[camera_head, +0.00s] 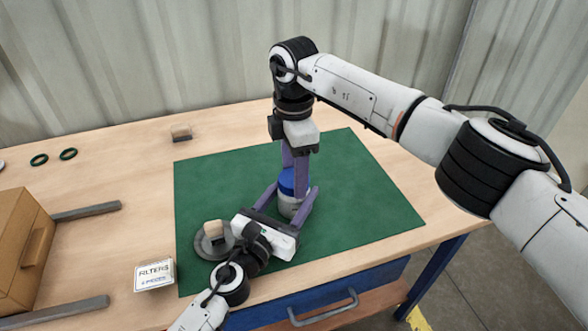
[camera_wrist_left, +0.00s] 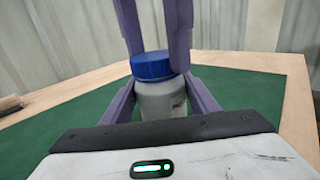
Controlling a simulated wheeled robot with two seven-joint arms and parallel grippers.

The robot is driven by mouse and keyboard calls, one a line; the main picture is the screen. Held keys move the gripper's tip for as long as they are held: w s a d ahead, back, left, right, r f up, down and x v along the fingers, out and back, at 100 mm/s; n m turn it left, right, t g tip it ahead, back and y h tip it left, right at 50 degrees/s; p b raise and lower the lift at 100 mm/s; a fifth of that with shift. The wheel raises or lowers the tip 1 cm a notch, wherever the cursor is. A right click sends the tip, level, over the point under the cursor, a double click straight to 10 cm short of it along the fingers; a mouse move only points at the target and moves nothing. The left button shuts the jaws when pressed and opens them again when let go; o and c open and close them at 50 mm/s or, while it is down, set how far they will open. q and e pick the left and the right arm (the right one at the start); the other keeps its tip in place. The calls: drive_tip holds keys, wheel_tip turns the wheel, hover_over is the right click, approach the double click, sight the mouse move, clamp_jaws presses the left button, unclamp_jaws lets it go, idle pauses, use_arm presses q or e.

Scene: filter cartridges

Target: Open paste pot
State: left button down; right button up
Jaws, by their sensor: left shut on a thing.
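The paste pot (camera_head: 289,207) has a pale grey body and a blue lid (camera_head: 288,183). It stands upright on the green mat (camera_head: 370,195). My left gripper (camera_head: 295,190) comes in low from the front and is shut on the pot's body, one purple finger on each side. In the left wrist view the pot (camera_wrist_left: 163,101) sits between those fingers, with its lid (camera_wrist_left: 151,66) above them. My right gripper (camera_head: 294,176) points straight down at the lid. Its fingertips reach lid height on either side, and I cannot tell whether they press on it.
A round grey dish (camera_head: 201,246) with a beige block (camera_head: 213,229) is beside my left wrist. A filters label card (camera_head: 155,275) and a cardboard box (camera_head: 22,245) are at left. Two dark rings (camera_head: 54,157) and a small block (camera_head: 181,133) lie behind. The mat's right side is clear.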

drive_tip(key=c, duration=0.7)
drive_tip(key=n, duration=0.3)
drive_tip(key=shift+r+n, duration=0.1)
drive_tip(key=shift+n, duration=0.2)
drive_tip(key=n, duration=0.8)
drive_tip(key=shift+n, duration=0.3)
drive_tip(key=n, duration=1.5)
use_arm(q)
drive_tip(key=shift+f, duration=0.1)
use_arm(e)
drive_tip(key=n, duration=0.8)
drive_tip(key=shift+n, duration=0.4)
